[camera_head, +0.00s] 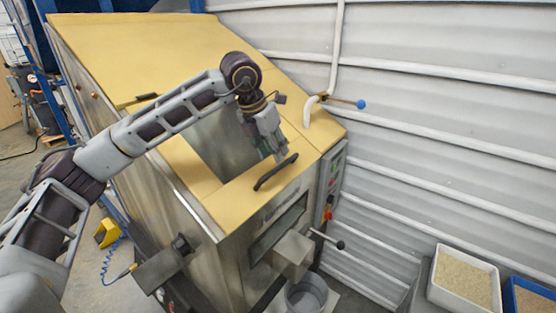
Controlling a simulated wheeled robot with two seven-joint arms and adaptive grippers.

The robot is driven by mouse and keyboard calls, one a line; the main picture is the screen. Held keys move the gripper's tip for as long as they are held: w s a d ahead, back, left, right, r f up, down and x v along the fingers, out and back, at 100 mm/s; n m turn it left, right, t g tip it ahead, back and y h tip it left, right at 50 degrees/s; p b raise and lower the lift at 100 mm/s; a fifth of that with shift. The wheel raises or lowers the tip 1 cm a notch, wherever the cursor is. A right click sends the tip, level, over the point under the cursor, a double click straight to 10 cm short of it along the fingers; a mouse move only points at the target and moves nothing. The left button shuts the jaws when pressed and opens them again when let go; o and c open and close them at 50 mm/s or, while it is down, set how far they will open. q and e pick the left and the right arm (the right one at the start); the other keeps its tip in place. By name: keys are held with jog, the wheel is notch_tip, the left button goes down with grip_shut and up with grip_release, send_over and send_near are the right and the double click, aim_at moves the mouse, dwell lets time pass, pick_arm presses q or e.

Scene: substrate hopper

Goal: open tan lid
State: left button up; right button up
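The hopper has a tan sloping top in sections. The tan lid (238,203) at the lower front carries a black curved handle (275,172) and looks closed. My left gripper (280,157) hangs just above and behind this handle, fingers pointing down. I cannot tell whether it touches the handle or how far its fingers are apart. Behind the lid is a grey metallic area (221,145), partly hidden by my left arm; I cannot tell whether it is an opening. A larger tan panel (150,45) lies further up the slope. My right gripper is not in view.
A blue-knobbed lever (360,104) and a pale curved pipe (308,112) stand right of the gripper. A black-knobbed lever (339,244) sticks out in front. A control panel (331,185) is on the right side. A white bin (464,278) stands lower right.

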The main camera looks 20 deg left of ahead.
aim_at(280, 165)
pick_arm(q)
jog(key=shift+p+x, duration=0.4)
jog(key=shift+x, duration=2.3)
grip_shut()
